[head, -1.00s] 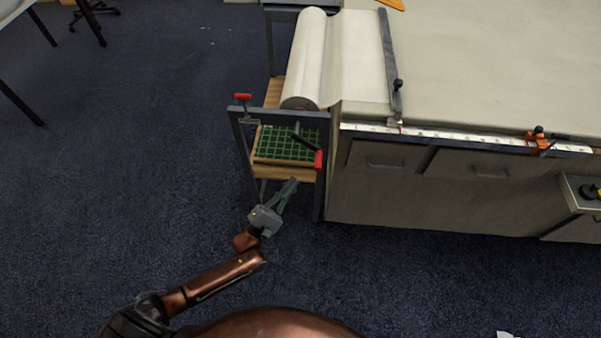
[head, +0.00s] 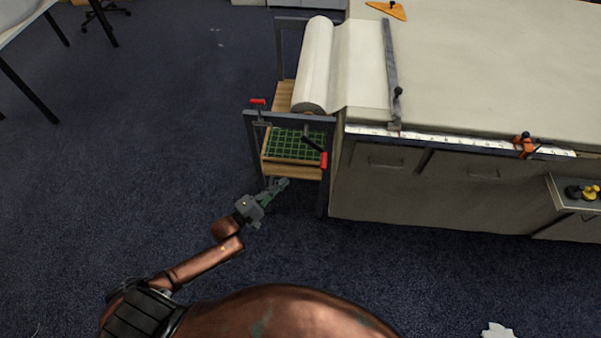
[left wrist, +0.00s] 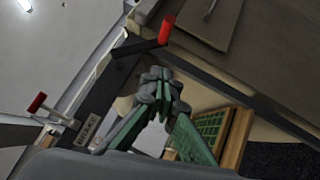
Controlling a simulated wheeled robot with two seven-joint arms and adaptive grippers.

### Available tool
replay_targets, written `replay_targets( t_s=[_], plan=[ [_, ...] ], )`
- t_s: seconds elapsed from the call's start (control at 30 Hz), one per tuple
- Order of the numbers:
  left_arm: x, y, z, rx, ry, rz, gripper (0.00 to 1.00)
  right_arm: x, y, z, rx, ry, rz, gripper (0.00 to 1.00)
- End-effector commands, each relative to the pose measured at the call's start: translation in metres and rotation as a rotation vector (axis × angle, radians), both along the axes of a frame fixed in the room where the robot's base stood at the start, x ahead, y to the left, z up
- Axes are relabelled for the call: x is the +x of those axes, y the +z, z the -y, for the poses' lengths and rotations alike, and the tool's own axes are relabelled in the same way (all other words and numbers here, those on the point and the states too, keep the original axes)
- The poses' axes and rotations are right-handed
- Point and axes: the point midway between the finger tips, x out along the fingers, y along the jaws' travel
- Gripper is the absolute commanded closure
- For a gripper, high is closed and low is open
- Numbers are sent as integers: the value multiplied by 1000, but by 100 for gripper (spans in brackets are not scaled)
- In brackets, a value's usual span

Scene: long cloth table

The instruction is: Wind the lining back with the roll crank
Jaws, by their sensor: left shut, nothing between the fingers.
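The roll of pale lining (head: 316,62) lies across a dark stand at the table's left end. Its lining sheet (head: 362,70) runs onto the table as far as a grey bar. The roll crank, a dark arm with a red handle (head: 323,160), is on the stand's near side, handle low and to the right. In the left wrist view the red handle (left wrist: 166,30) is beyond the fingertips. My left gripper (head: 284,183) is shut and empty, below and left of the handle, apart from it. Its closed fingers (left wrist: 160,85) fill the wrist view's middle. My right gripper is not seen.
A second red-handled lever (head: 257,102) is at the stand's left corner; it also shows in the wrist view (left wrist: 37,102). A green-gridded board (head: 293,146) lies on the stand's shelf. The grey bar (head: 391,75) crosses the sheet. Carpet left of the stand is clear.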

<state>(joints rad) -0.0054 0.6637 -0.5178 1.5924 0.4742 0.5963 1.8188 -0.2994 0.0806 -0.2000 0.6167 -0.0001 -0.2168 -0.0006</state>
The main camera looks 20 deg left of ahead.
Motion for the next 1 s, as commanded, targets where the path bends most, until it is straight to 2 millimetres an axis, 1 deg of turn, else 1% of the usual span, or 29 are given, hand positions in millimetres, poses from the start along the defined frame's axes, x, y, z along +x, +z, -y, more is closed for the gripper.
replay_targets(
  t_s=[0.17,0.5,0.6,0.73,0.83,1.0],
  plan=[
    [24,4,13,-5,0,3,100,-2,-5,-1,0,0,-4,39],
    [84,17,45,-5,-1,3,100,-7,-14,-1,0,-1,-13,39],
    [87,22,60,-9,1,2,100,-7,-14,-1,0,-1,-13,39],
    [91,26,73,-7,1,2,100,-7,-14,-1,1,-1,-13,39],
    [92,27,78,-6,1,1,100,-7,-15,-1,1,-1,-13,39],
    [93,28,81,-4,0,1,100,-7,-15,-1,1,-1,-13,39]
  ],
)
